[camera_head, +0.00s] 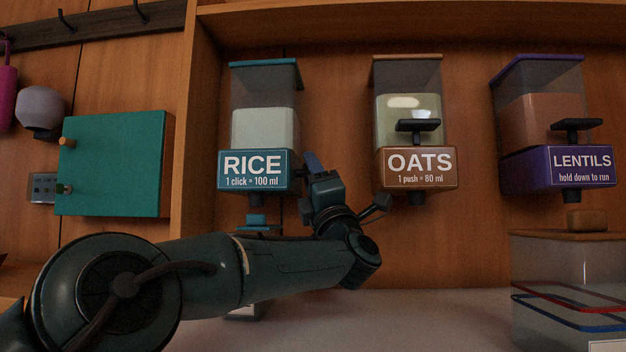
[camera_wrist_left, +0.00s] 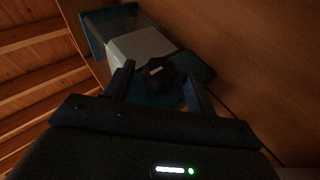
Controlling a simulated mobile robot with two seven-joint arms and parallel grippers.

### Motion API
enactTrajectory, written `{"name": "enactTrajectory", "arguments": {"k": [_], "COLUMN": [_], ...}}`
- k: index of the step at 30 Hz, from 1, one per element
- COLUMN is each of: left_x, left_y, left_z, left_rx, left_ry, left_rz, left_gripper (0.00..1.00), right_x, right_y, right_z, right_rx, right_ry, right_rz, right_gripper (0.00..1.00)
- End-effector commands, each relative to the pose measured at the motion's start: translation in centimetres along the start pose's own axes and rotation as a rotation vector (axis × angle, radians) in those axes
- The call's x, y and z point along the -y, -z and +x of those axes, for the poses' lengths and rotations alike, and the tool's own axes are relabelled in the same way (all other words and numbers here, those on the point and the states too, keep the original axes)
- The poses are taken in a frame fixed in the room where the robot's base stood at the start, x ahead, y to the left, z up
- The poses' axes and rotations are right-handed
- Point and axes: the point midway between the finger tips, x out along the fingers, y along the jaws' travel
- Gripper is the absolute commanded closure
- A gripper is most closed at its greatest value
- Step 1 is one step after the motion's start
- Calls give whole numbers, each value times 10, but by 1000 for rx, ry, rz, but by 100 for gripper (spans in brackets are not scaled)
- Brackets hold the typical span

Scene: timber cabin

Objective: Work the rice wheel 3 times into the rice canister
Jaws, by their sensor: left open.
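The rice dispenser (camera_head: 259,170) hangs on the wall with a teal base, a RICE label reading 1 click = 100 ml, and pale rice in its clear hopper. My left gripper (camera_head: 312,168) is at the right side of its base. In the left wrist view the open fingers stand on either side of a dark round knob with a pale mark, apparently the rice wheel (camera_wrist_left: 160,72); contact cannot be told. In the head view the wheel is hidden by my gripper. A teal knob and lid edge (camera_head: 256,220) show below the dispenser; the body beneath is mostly hidden behind my arm. My right gripper is out of view.
The oats dispenser (camera_head: 417,168) and lentils dispenser (camera_head: 556,168) hang to the right, with black levers. A clear canister with red and blue bands (camera_head: 570,275) stands below the lentils. A teal cabinet (camera_head: 115,165) is at left. The pale counter (camera_head: 440,315) is clear in the middle.

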Motion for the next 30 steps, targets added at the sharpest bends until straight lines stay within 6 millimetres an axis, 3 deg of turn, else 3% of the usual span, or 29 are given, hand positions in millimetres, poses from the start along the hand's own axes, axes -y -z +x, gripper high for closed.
{"name": "enactTrajectory", "arguments": {"k": [7, 21, 30], "left_x": [-1, 0, 0], "left_y": [-1, 0, 0], "left_z": [-11, -71, -75], "left_rx": [1, 1, -1], "left_ry": [1, 1, 0], "left_rz": [0, 0, 0], "left_gripper": [44, 44, 44], "right_x": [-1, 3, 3], "right_y": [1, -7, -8], "right_z": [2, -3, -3], "right_rx": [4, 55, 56], "right_ry": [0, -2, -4], "right_rz": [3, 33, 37], "right_gripper": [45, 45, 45]}}
